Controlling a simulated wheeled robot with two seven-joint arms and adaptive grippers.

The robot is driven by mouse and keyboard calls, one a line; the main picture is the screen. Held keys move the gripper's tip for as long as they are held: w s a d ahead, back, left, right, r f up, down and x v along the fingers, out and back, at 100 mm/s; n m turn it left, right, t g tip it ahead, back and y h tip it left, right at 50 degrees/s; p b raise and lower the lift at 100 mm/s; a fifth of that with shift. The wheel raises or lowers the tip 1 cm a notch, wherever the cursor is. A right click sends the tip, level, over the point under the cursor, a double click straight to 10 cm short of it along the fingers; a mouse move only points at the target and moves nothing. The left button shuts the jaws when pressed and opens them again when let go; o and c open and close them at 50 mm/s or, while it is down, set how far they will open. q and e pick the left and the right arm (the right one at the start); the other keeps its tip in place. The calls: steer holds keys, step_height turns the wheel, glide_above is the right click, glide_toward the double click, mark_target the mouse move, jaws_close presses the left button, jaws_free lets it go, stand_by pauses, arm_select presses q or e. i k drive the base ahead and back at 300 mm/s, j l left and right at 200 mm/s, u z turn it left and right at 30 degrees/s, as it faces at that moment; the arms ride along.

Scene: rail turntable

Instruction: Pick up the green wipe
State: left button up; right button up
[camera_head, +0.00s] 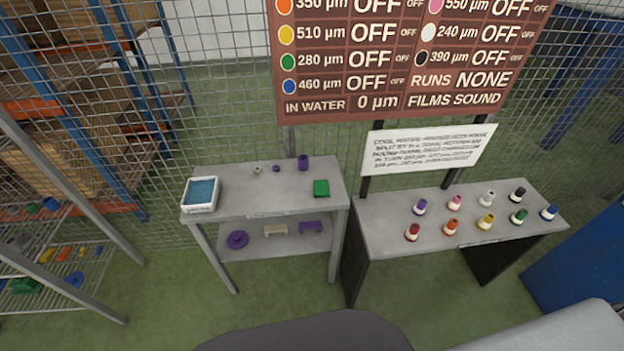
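The green wipe (321,188) looks like a small folded green block. It lies on the right part of the top of a grey two-level table (262,204). Nothing touches it or covers it. Neither of my grippers shows in the head view.
On the same tabletop stand a white tray of blue water (201,194) and a purple cylinder (303,162). A second table (385,232) to the right holds several coloured bottles. Behind are a wire fence and a sign board (400,105). A wire rack (50,260) stands left.

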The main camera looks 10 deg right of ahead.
mark_target(321, 187)
steer(key=i+j+z, duration=0.1)
steer(key=i+j, duration=0.65)
